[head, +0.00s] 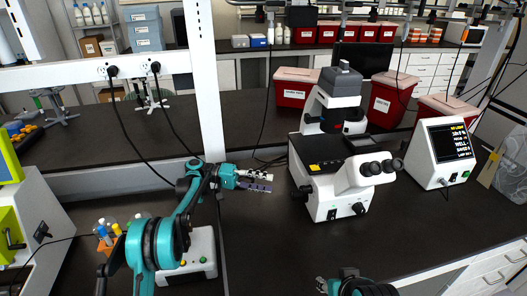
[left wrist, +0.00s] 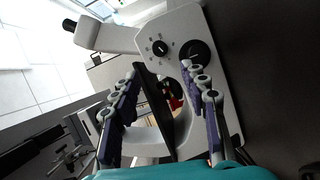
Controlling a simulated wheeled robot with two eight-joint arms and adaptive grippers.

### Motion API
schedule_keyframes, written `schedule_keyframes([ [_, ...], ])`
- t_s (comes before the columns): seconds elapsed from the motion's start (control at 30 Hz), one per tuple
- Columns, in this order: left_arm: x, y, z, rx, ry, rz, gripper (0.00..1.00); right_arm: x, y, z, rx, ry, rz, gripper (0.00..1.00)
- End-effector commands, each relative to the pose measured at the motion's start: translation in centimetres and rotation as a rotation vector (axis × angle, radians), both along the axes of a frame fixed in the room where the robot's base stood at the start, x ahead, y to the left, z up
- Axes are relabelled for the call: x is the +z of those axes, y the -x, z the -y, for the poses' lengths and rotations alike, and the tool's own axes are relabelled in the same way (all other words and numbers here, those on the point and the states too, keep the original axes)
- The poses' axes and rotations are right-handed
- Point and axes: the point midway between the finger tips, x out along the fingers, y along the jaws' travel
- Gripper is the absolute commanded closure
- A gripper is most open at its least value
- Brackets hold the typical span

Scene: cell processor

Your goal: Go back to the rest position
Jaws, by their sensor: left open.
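My left gripper (head: 271,184) is stretched out over the dark bench, left of the white microscope (head: 337,190). Its two purple-and-grey fingers are apart and nothing is between them. In the left wrist view the open fingers (left wrist: 160,72) point toward the microscope (left wrist: 185,22), whose white body and dark knobs fill the middle behind them. The fingers look apart from it. My right gripper (head: 321,285) shows only in part at the bottom edge of the head view, low and in front of the microscope. Its fingers are too small and cut off to read.
A white device with a black display (head: 450,140) stands right of the microscope. Red bins (head: 292,95) stand behind it. A white box with buttons (head: 195,262) and an orange rack of bottles (head: 110,240) lie near my left arm. A white post (head: 207,100) rises behind that arm.

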Motion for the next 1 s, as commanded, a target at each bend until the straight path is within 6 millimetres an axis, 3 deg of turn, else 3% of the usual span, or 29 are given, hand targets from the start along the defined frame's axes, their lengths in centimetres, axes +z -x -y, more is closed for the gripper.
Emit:
schedule_keyframes([
  [0.27, 2.3, 1.3, 0.5, 0.068, -0.127, -0.013, 0.56, 0.0, 0.0, 0.0, 0.000, 0.000, 0.000, 0.60],
  [0.47, 4.6, 5.1, -0.1, 0.204, -0.372, -0.011, 0.56, 0.0, 0.0, 0.0, 0.000, 0.000, 0.000, 0.60],
  [0.73, 5.1, 13.2, -3.8, 0.390, -0.700, 0.056, 0.56, 0.0, 0.0, 0.0, 0.000, 0.000, 0.000, 0.60],
  [1.0, 2.9, 22.6, -9.8, 0.562, -1.004, 0.198, 0.56, 0.0, 0.0, 0.0, 0.000, 0.000, 0.000, 0.60],
])
